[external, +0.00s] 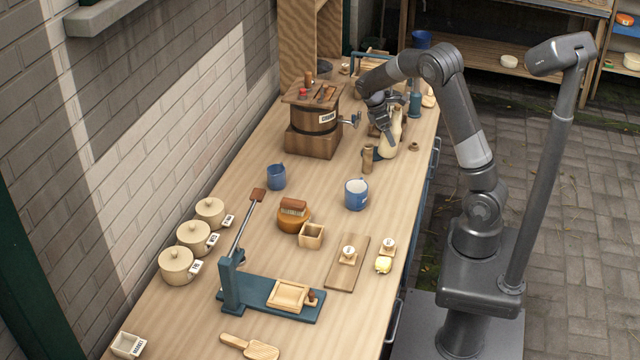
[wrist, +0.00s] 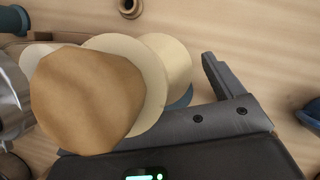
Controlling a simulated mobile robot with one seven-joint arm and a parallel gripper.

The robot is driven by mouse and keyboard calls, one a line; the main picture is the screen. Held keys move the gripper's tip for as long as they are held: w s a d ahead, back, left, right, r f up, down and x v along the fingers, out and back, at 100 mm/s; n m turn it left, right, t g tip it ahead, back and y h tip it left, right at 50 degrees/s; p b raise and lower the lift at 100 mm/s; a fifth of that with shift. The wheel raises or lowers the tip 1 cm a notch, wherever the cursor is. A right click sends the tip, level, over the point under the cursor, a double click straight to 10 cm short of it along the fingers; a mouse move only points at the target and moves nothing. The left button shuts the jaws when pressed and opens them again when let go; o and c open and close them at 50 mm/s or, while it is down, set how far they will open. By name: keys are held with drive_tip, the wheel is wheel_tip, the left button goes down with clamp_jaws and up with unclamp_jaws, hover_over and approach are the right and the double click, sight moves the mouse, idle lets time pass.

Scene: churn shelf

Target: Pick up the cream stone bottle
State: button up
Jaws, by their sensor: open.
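The cream stone bottle (external: 389,149) stands upright near the right edge of the workbench in the external view, with its neck partly behind my gripper. My gripper (external: 383,125) is open and close around or beside the bottle's upper part; contact cannot be told. In the wrist view a large rounded tan top with cream surfaces behind it (wrist: 172,62) fills the left and middle, seemingly the bottle seen from above. One dark finger shows to its right. The other finger is not clear there.
A wooden churn (external: 314,122) with a crank stands left of the bottle. A small brown turned piece (external: 368,159) is close in front, and a small ring-like piece (external: 414,147) lies to the right. Blue mugs (external: 356,194) stand nearer; bare bench lies between.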

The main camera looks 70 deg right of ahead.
drive_tip(key=shift+f, duration=0.2)
drive_tip(key=c, duration=1.5)
drive_tip(key=shift+r, duration=0.15)
